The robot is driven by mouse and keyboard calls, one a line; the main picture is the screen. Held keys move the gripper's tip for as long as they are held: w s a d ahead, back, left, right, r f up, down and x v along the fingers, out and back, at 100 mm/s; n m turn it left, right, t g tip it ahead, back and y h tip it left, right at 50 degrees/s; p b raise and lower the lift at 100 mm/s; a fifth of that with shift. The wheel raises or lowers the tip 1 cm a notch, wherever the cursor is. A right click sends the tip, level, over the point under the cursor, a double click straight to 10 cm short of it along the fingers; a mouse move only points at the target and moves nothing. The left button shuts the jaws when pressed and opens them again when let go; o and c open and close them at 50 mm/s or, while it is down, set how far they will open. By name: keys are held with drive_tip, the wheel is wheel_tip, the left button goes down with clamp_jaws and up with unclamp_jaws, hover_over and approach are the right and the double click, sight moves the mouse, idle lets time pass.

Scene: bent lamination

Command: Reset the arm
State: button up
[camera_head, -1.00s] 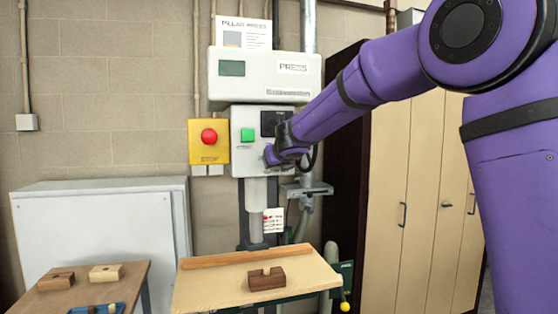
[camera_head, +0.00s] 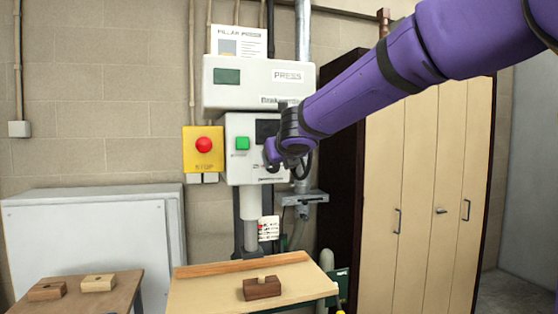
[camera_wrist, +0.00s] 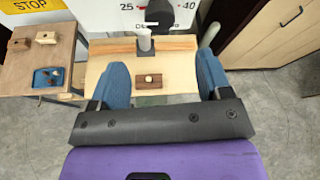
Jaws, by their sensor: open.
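My purple arm reaches in from the upper right in the head view. Its gripper (camera_head: 285,160) is in front of the control box of the press (camera_head: 240,178), to the right of the green button (camera_head: 242,143). In the wrist view the two blue fingers of my gripper (camera_wrist: 160,82) are wide apart with nothing between them. Below and beyond them is the press table (camera_wrist: 100,75) with a dark wooden block (camera_head: 262,291) on it. Whether the gripper touches the box cannot be told.
A red stop button (camera_head: 204,145) on a yellow plate is left of the box. A wooden side table (camera_head: 115,297) at lower left holds two blocks; a blue tray (camera_wrist: 47,79) shows there too. A white cabinet (camera_head: 90,240) and tall beige cupboard (camera_head: 420,190) flank the press.

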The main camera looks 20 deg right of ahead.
idle(0.4)
drive_tip(key=s+d+f+m+g+h, duration=0.1)
drive_tip(key=s+d+f+m+g, duration=0.1)
drive_tip(key=s+d+m, duration=0.5)
drive_tip(key=s+d+f+m+g+h, duration=0.1)
drive_tip(key=s+d+f+m+g, duration=0.1)
drive_tip(key=s+m, duration=0.95)
drive_tip(key=s+f+m+g+y, duration=0.1)
drive_tip(key=s+f+m, duration=0.2)
drive_tip(key=s+m, duration=0.3)
drive_tip(key=s+a+f+m+g+y, duration=0.1)
drive_tip(key=s+f+m+g, duration=0.1)
drive_tip(key=s+f+m, duration=0.2)
drive_tip(key=s+f+m+g+y, duration=0.1)
drive_tip(key=s+f+m, duration=0.2)
drive_tip(key=s+m, duration=0.6)
drive_tip(key=shift+s+a+f, duration=0.15)
drive_tip(key=shift+s+a, duration=0.05)
drive_tip(key=shift+s, duration=0.4)
